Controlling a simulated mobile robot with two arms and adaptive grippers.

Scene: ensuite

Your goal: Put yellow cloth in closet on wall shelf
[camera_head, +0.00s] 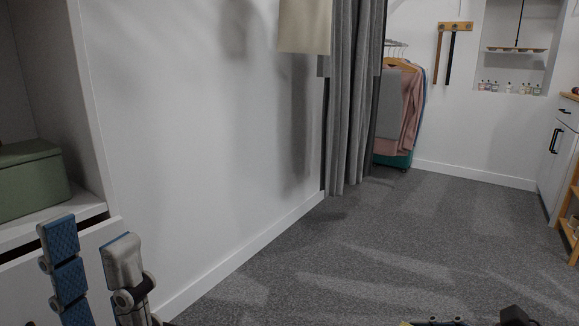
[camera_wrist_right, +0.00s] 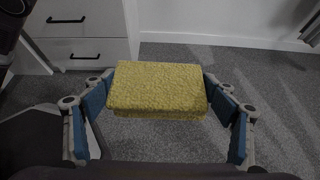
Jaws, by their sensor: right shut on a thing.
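The yellow cloth (camera_wrist_right: 157,88) is a folded, textured block in the right wrist view. My right gripper (camera_wrist_right: 158,95) is shut on it from both sides and holds it above the grey carpet. My left gripper (camera_head: 95,235) is at the lower left of the head view, its two blue-padded fingers apart with nothing between them. A wall shelf (camera_head: 516,50) in a white niche stands at the back right of the head view, with small items on it. Hanging clothes (camera_head: 398,110) show beside a grey curtain (camera_head: 350,90).
A green box (camera_head: 30,180) sits in a white cabinet at the left, beside my left gripper, above a drawer. A white cabinet (camera_head: 560,150) is at the far right. The carpet (camera_head: 380,235) between is clear. White drawers (camera_wrist_right: 80,35) stand behind the cloth in the wrist view.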

